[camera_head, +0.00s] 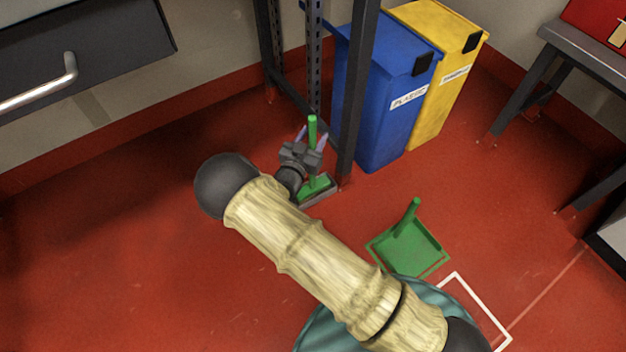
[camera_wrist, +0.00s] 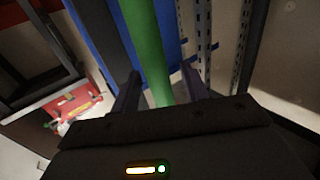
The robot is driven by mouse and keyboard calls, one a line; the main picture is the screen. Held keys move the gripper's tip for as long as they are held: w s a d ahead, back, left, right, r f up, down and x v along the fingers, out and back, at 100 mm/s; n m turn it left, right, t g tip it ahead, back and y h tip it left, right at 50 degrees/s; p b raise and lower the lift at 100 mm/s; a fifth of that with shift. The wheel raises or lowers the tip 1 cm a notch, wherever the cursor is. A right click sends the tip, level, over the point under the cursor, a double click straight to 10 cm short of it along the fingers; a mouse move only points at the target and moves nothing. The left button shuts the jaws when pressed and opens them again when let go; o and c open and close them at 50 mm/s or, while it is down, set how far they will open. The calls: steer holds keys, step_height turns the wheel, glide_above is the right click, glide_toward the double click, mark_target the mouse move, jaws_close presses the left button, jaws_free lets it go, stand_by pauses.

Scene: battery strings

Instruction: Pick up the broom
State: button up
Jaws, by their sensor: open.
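The green broom (camera_head: 312,130) stands upright on the red floor beside the dark rack post, its head (camera_head: 316,189) resting on the floor. My gripper (camera_head: 312,138) is at the handle, low above the broom head. In the wrist view the green handle (camera_wrist: 146,50) runs between the two fingers of my gripper (camera_wrist: 162,88). The fingers are open, one on each side of the handle, with a gap showing. The lower handle is partly hidden behind my gripper in the head view.
A dark rack post (camera_head: 358,90) stands just right of the broom. A blue bin (camera_head: 375,120) and a yellow bin (camera_head: 440,95) are behind it. A green dustpan (camera_head: 410,247) lies on the floor at the right. The floor at the left is clear.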

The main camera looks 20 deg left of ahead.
mark_target(313, 118)
jaws_close()
step_height(313, 118, up, 10)
steer(key=p, duration=0.6)
steer(key=shift+s, duration=0.1)
stand_by(0.4)
